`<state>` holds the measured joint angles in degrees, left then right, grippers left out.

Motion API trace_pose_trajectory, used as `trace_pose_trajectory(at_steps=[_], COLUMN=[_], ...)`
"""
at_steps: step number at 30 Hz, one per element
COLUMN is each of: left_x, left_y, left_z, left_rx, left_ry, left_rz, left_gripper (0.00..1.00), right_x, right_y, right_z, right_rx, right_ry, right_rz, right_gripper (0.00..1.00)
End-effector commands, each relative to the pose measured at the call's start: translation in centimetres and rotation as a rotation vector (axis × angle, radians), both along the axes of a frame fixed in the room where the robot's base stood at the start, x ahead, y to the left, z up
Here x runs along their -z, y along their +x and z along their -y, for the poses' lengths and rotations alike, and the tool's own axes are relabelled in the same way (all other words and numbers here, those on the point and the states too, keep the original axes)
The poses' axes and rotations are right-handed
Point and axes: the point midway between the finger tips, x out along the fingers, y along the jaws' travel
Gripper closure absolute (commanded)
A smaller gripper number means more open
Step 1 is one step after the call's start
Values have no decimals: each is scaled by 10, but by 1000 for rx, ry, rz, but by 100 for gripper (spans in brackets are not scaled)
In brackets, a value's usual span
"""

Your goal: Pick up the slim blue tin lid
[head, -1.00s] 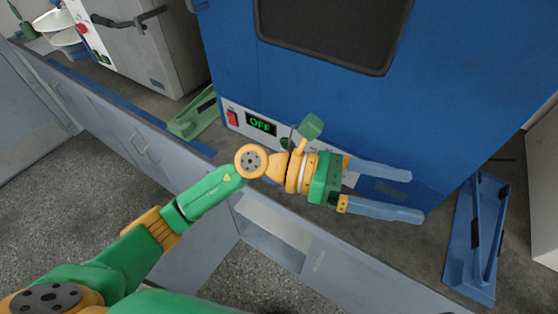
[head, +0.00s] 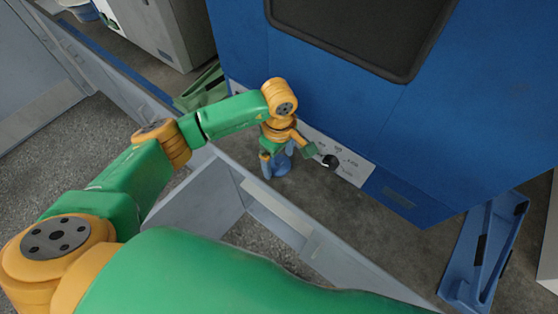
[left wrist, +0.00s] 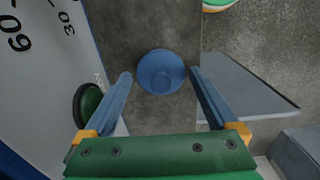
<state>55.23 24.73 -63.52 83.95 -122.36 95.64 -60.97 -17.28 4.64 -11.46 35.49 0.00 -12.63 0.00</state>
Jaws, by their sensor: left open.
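The blue tin lid (left wrist: 161,72) shows in the left wrist view as a round blue disc with a smaller circle in it. It lies on the dark counter, beyond and between my fingertips. In the head view it (head: 282,167) is partly hidden by my fingers, near the counter's front edge. My left gripper (head: 278,160) points down over it with its fingers open. In the left wrist view the open fingers of the left gripper (left wrist: 160,76) stand on either side of the disc, with no clear contact. My right gripper is not in view.
A blue tray-like holder (head: 487,245) lies at the right and a green holder (head: 201,90) at the left. An open cabinet door (head: 190,200) sticks out below the counter.

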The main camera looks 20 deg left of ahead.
Motion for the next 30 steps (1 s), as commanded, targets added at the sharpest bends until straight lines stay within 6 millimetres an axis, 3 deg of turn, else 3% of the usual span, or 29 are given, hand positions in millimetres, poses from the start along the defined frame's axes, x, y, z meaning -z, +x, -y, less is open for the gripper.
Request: trace_pose_trajectory(at_steps=[2,9,10,11,17,23,30], left_x=[0,0,0,0,-2,-32,-92], left_y=[0,0,0,0,0,1,-55], left_z=[0,0,0,0,0,0,-11], left_rx=[0,-1,-1,-1,-1,0,4], left_ry=[0,-1,-1,-1,-2,-2,0], left_rz=[0,0,0,0,0,6,9], left_gripper=[10,75,77,86,86,86,86], right_x=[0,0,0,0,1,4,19], right_y=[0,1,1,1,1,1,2], right_z=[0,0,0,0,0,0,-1], right_rx=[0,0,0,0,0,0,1], right_ry=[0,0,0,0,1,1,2], right_rz=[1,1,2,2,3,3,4], right_gripper=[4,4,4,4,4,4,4])
